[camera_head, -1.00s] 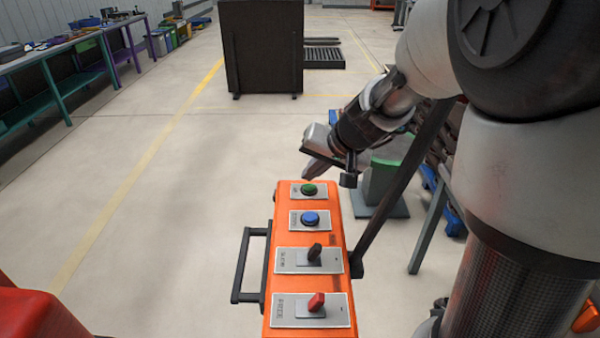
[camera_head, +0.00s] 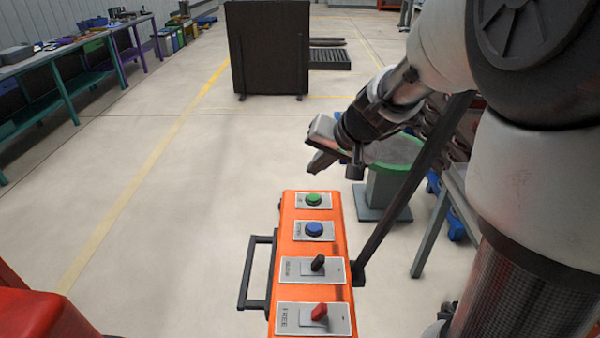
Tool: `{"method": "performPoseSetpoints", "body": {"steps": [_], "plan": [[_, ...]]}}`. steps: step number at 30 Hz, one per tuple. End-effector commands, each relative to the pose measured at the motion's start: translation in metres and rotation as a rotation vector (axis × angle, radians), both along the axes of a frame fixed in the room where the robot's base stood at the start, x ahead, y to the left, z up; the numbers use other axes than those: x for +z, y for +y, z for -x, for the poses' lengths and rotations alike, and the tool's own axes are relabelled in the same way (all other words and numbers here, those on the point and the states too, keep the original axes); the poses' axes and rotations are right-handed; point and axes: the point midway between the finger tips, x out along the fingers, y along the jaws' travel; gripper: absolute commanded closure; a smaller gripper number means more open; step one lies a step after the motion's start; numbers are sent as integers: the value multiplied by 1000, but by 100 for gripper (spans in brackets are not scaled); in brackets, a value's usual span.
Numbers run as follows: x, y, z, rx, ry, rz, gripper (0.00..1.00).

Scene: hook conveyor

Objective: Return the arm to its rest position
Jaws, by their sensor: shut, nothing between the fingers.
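My gripper (camera_head: 315,160) is at the end of my arm, which comes in from the right of the view. Its fingers are shut with nothing between them. They point down and left, above and beyond the far end of an orange control box (camera_head: 285,262), apart from it. The box carries a green button (camera_head: 314,199), a blue button (camera_head: 314,229), a black switch (camera_head: 318,263) and a red switch (camera_head: 319,312).
A black handle (camera_head: 247,272) sticks out on the box's left side. A green-topped stand (camera_head: 385,190) is behind my arm. A dark cabinet (camera_head: 268,50) stands further back. Workbenches (camera_head: 75,65) line the left wall.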

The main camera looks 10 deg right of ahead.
Motion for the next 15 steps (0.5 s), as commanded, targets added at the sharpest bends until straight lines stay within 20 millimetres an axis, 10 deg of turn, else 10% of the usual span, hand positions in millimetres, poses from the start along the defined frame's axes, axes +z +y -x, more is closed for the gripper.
{"method": "performPoseSetpoints", "body": {"steps": [8, 15], "plan": [[15, 8, 15, 32, -3, 15, 100], [73, 34, 118, 188, 12, 156, 100]]}}
